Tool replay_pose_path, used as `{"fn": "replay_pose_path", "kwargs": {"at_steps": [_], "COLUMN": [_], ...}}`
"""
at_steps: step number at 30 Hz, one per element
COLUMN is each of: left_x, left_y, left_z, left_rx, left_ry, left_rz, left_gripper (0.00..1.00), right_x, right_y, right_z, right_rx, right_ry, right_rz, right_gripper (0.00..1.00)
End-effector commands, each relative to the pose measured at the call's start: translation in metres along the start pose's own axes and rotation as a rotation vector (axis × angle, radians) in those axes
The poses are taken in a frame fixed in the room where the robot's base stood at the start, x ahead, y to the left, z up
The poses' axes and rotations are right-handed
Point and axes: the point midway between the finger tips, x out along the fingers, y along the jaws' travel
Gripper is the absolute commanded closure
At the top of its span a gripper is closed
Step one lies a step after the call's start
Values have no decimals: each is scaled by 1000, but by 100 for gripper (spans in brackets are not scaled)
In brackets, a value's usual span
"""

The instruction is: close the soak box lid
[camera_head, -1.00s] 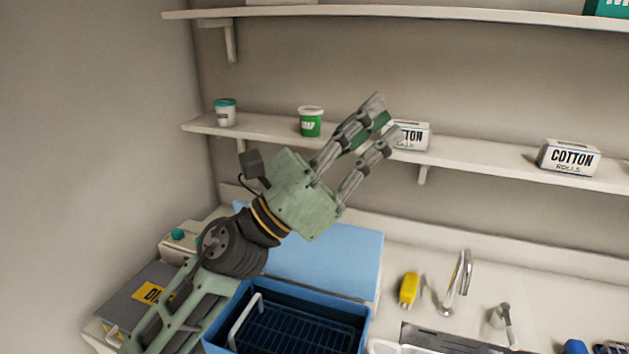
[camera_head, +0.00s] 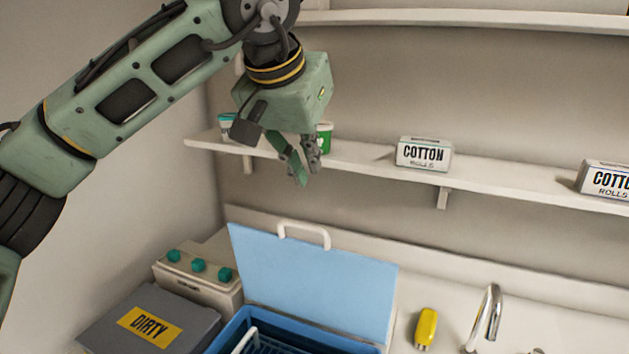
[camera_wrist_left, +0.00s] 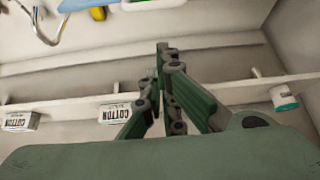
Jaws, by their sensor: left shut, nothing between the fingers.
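The soak box (camera_head: 236,330) is a blue box at the bottom of the head view, with a dark wire basket and a white handle inside. Its light blue lid (camera_head: 318,275) stands open, tilted up towards the back wall, with a white handle (camera_head: 304,234) on its top edge. My left gripper (camera_head: 302,180) is above and behind the lid, in front of the lower shelf, fingers pointing down. It is shut and empty, apart from the lid. In the left wrist view its fingers (camera_wrist_left: 165,60) meet, and a blue piece of the lid (camera_wrist_left: 75,4) shows at the top edge. My right gripper is not seen.
A grey box marked DIRTY (camera_head: 150,320) and a beige unit with green knobs (camera_head: 198,275) stand left of the soak box. A yellow bottle (camera_head: 426,328) and a tap (camera_head: 488,315) are to the right. The lower shelf (camera_head: 380,168) holds cotton roll boxes (camera_head: 424,153) and tubs.

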Motion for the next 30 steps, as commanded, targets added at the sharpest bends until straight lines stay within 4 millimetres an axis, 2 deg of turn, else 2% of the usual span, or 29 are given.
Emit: {"fn": "replay_pose_path", "kwargs": {"at_steps": [14, 15, 21, 30], "left_x": [93, 85, 71, 67], "left_y": [2, 2, 2, 2], "left_z": [1, 6, 24, 32], "left_rx": [-1, 0, -2, -3], "left_ry": [-5, 0, -1, -2], "left_rz": [8, 8, 7, 7], "left_gripper": [100, 100, 100, 100], "right_x": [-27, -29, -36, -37], "right_y": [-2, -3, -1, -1], "right_z": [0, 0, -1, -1], "right_rx": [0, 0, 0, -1], "right_ry": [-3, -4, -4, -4], "right_rz": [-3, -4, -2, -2], "right_gripper": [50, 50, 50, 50]}}
